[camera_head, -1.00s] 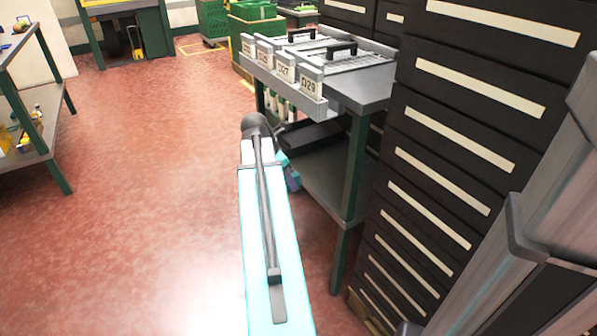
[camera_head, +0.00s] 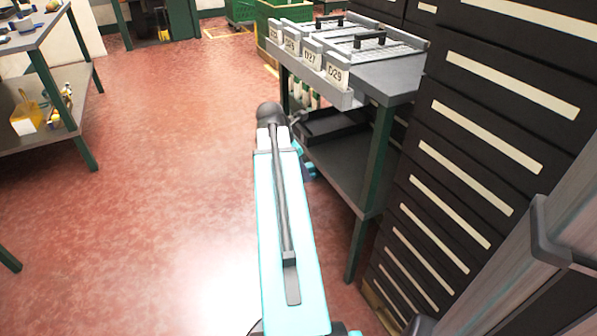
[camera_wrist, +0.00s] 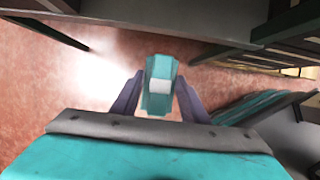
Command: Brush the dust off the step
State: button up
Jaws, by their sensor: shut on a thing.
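In the wrist view, my gripper (camera_wrist: 159,76) is shut on a teal thing (camera_wrist: 158,103) with a white patch, held between two purple-grey fingers. Its far end is out of sight, so I cannot tell whether it is a brush. In the head view, my arm hides most of the gripper; only small teal and blue bits show past the arm, beside the green-legged bench (camera_head: 381,150). I can make out no step and no dust in either view.
Grey trays with number labels (camera_head: 336,74) stand on the bench. Dark drawer stacks (camera_head: 480,120) fill the right side. A shelf table (camera_head: 62,140) with small items stands at left. Green crates (camera_head: 281,20) are at the back. The red floor (camera_head: 165,150) between is open.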

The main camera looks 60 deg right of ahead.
jog(key=shift+w+a+r+p, duration=0.25)
jog(key=shift+w+p, duration=0.05)
jog(key=shift+w, duration=0.1)
jog(key=w+a+r+p, duration=0.4)
jog(key=w+a+p, duration=0.3)
jog(key=w+a, duration=0.35)
jog(key=w+a+r+p, duration=0.5)
jog(key=w+a+p, duration=0.2)
jog(key=w+a, duration=0.35)
jog(key=w+a+r+p, duration=0.2)
jog(key=a+r+p, duration=0.1)
jog(key=a, duration=0.7)
jog(key=w+a+r+p, duration=0.2)
jog(key=a+p, duration=0.4)
jog(key=a, duration=0.5)
jog(key=w+a+r+p, duration=0.2)
jog(key=a+r+p, duration=0.2)
jog(key=a, duration=0.7)
jog(key=shift+w+r+m+p, duration=0.15)
jog(key=shift+m+p, duration=0.15)
jog(key=shift+p, duration=0.3)
jog(key=shift+d, duration=0.15)
